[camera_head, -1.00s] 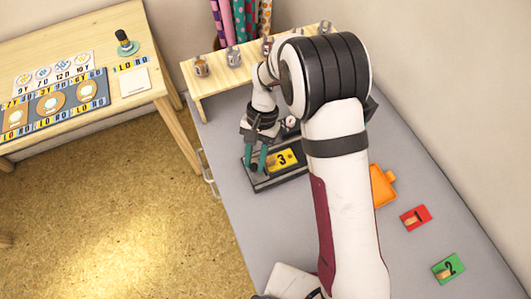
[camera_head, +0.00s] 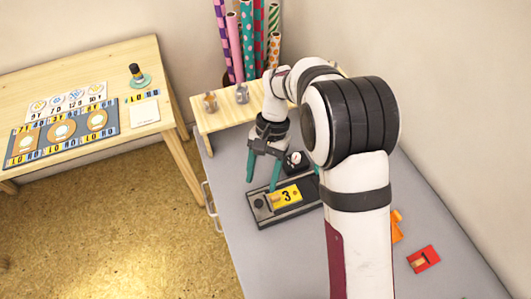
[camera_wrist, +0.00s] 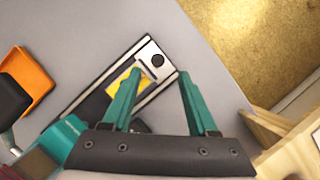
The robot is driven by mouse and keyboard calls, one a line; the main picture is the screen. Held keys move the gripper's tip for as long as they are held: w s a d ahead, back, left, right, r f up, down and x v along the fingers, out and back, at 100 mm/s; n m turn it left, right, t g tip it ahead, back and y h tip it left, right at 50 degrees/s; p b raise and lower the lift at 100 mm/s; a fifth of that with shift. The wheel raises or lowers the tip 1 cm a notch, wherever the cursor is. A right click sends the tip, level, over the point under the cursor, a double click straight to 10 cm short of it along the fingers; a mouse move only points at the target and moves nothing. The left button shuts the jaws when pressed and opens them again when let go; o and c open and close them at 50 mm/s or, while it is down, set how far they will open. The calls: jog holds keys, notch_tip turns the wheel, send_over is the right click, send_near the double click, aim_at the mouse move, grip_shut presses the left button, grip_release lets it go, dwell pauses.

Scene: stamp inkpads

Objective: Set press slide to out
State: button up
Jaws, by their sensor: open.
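The press slide (camera_head: 262,214) is a long black tray with light rails, lying on the grey tabletop. A yellow plate marked 3 (camera_head: 285,196) sits on it, and a round black knob (camera_head: 258,203) is at its left end. In the wrist view the knob (camera_wrist: 157,60) shows just beyond my fingertips. The press body with a round dial (camera_head: 295,159) stands behind the tray, partly hidden by my arm. My gripper (camera_head: 262,184) is open and empty, with its teal fingers apart above the knob end. The wrist view also shows my gripper (camera_wrist: 160,74) open.
An orange item (camera_head: 397,226) and a red plate (camera_head: 423,259) lie to the right. A wooden shelf (camera_head: 222,117) with small pots stands behind. A wooden table (camera_head: 60,80) with cards is at left. The grey tabletop (camera_head: 265,260) in front of the tray is clear.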

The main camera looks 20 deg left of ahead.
jog(key=v, duration=0.9)
jog(key=shift+r, duration=0.2)
jog(key=s+d+r+m+t+y, duration=0.1)
jog(key=s+d+r+m, duration=0.15)
jog(key=d+r, duration=0.55)
jog(key=s+d+f+m+t, duration=0.1)
jog(key=s+d+f, duration=0.1)
jog(key=s+d, duration=0.5)
jog(key=s+d+f+m+t, duration=0.2)
jog(key=s+d, duration=0.5)
jog(key=s, duration=0.3)
jog(key=shift+f+y, duration=0.25)
jog(key=shift+y, duration=0.15)
